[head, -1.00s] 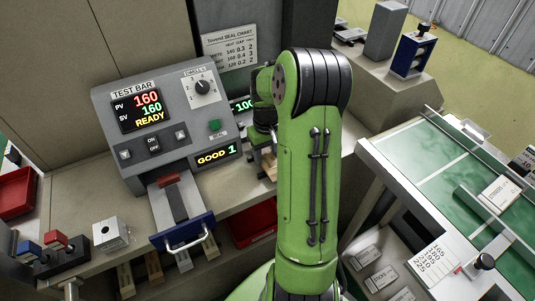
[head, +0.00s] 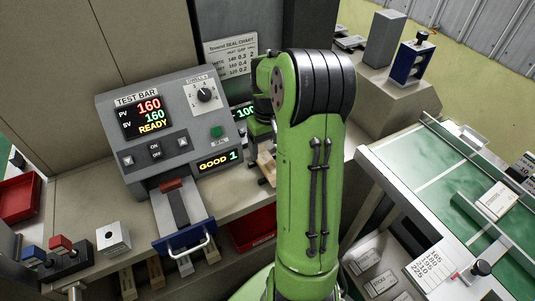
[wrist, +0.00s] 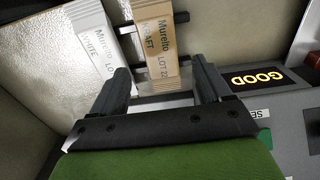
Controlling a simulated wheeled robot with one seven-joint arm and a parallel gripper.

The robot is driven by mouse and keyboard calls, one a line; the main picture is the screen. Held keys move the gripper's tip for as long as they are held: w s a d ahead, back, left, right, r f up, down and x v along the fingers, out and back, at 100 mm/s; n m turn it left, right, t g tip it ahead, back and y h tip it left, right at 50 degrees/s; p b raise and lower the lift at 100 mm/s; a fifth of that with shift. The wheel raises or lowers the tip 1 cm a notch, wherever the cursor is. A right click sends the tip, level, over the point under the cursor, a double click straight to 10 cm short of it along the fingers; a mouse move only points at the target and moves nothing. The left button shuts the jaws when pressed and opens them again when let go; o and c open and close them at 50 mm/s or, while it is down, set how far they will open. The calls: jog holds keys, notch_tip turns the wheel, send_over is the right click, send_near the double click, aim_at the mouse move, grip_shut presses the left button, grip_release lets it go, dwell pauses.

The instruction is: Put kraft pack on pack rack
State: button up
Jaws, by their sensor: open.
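The tan kraft pack (wrist: 155,45), printed "Muretto KRAFT", lies across dark bars (wrist: 182,17) in the wrist view, probably the pack rack. My gripper (wrist: 162,66) is open, with one finger on each side of the pack's near end; I see a gap to each finger. A white pack (wrist: 82,38), printed "WHITE", lies left of the kraft pack, outside the fingers. In the head view a tan piece, likely the kraft pack (head: 265,166), shows beside my arm, which hides much of that spot and the fingertips.
The sealing machine (head: 165,140) stands left of my arm, reading 160, READY and GOOD 1. Its blue-fronted drawer (head: 186,238) juts out. A red bin (head: 250,228) is below the counter.

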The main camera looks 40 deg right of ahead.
aim_at(267, 163)
notch_tip(267, 163, up, 7)
jog(key=p, duration=0.1)
jog(key=s+a+r+n+t+h, duration=0.1)
jog(key=s+a+r, duration=0.1)
jog(key=a+r, duration=0.35)
jog(key=s+a+r+n+t+h, duration=0.1)
jog(key=s+a+r, duration=0.1)
jog(key=a, duration=0.6)
jog(key=s+a+r+n+t+y+p, duration=0.1)
jog(key=s+a+t+y, duration=0.1)
jog(key=s+a, duration=0.7)
jog(key=s+t, duration=0.1)
jog(key=s, duration=0.1)
jog(key=shift+s+a+t, duration=0.3)
